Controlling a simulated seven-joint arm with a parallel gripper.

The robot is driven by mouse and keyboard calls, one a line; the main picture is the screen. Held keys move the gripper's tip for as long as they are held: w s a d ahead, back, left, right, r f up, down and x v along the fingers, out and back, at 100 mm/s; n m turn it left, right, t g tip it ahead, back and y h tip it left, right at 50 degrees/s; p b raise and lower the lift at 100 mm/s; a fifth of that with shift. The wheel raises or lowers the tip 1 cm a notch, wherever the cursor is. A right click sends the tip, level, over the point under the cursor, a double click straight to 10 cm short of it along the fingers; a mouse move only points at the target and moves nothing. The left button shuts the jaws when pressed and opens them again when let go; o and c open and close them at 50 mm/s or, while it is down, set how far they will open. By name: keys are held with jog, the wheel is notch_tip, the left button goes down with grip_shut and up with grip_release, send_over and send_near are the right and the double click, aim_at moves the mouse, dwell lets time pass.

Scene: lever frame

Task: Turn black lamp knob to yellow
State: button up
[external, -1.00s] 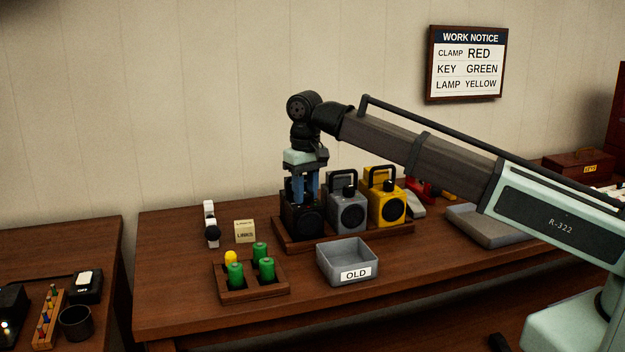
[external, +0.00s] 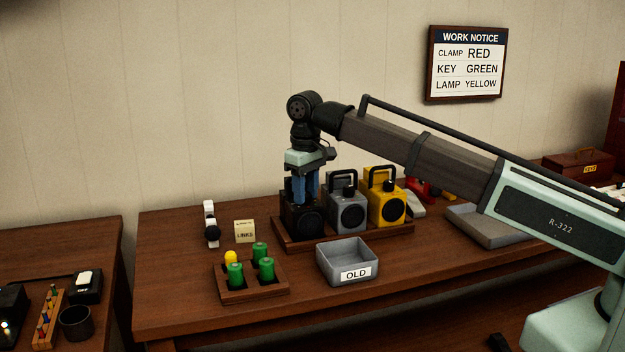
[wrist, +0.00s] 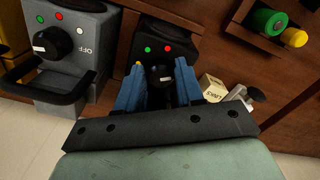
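The black lamp (external: 303,224) is a boxy unit at the left end of a wooden tray of three lamps. In the wrist view its black face (wrist: 170,36) has green, red and yellow dots around a black knob (wrist: 160,76). The knob has a small white mark, but its exact pointing is hard to tell. My gripper (wrist: 162,80) points down over the lamp, its blue fingers on both sides of the knob and seemingly touching it. In the external view the gripper (external: 305,203) hides the knob. The wall notice (external: 467,66) reads LAMP YELLOW.
A grey lamp (external: 347,213) and a yellow lamp (external: 390,207) stand close on the right, with raised handles. In front are a grey OLD bin (external: 347,263) and a wooden rack (external: 252,290) with green and yellow cylinders. A LINKS block (external: 244,232) stands to the left.

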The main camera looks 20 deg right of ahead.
jog(key=o, duration=0.4)
jog(key=shift+c, duration=0.2)
jog(key=m, duration=0.8)
notch_tip(320, 180, up, 14)
jog(key=s+a+f+n+t+y, duration=0.1)
jog(key=s+a+f+n, duration=0.2)
jog(key=a, duration=0.7)
jog(key=s+a+f+n+t+y, duration=0.2)
jog(key=s+a+f+n, duration=0.1)
jog(key=s+a+f, duration=0.4)
jog(key=s+a+f+n+t+y, duration=0.1)
jog(key=s+a+f, duration=0.4)
jog(key=a, duration=0.8)
jog(key=shift+f+n+t+y, duration=0.4)
jog(key=shift+f+n, duration=0.5)
jog(key=shift+f, duration=0.6)
